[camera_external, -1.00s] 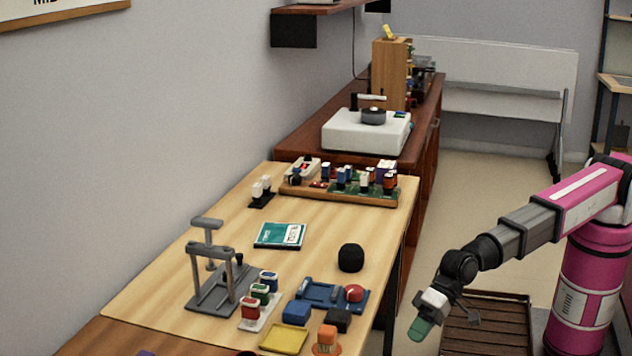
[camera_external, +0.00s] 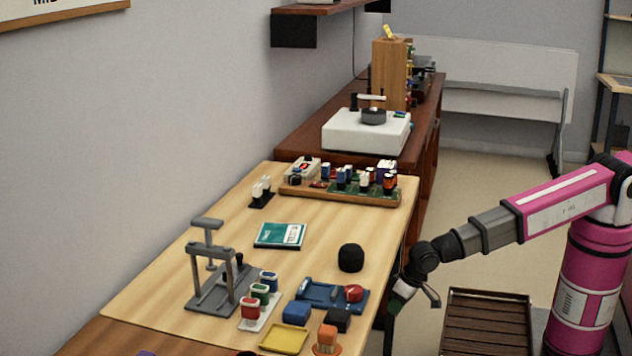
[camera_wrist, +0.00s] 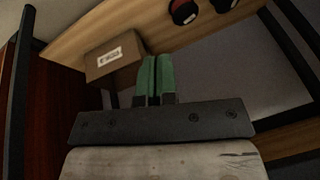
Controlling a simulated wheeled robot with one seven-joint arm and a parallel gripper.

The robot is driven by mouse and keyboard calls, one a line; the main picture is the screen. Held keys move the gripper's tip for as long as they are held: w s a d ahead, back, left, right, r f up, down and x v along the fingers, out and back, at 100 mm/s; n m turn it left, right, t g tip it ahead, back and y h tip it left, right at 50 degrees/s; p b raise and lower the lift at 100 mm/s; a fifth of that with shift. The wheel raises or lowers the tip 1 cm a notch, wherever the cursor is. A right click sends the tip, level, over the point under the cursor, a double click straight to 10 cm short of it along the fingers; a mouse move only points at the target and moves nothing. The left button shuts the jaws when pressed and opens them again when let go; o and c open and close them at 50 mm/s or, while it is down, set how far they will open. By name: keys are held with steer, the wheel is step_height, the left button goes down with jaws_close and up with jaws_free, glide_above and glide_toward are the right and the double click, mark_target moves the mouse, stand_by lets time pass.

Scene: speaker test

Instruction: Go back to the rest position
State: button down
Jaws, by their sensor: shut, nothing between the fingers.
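My gripper (camera_external: 396,303) is at the end of my pink and grey arm, low beside the right edge of the light wooden table (camera_external: 215,262). Its tip points down and is partly lost in the dark there. In the wrist view, the two green fingers of my gripper (camera_wrist: 155,78) lie side by side, shut with nothing held. The task names no object.
A black rounded speaker (camera_external: 351,258), a blue tray with a red knob (camera_external: 318,293) and an orange piece (camera_external: 326,339) stand near the table's right side. A slatted brown platform (camera_external: 487,322) is on the floor. The wrist view shows a labelled brown box (camera_wrist: 108,62).

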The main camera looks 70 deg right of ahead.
steer(key=s+d+n+g, duration=0.1)
steer(key=s+d, duration=0.2)
steer(key=d, duration=0.8)
steer(key=s+d+f+n+g+h, duration=0.1)
steer(key=s+d+g, duration=0.1)
steer(key=d, duration=1)
steer(key=s+d+f+g, duration=0.1)
steer(key=s+d, duration=0.3)
steer(key=d, duration=0.8)
steer(key=shift+n, duration=0.4)
steer(key=shift+s+a, duration=0.1)
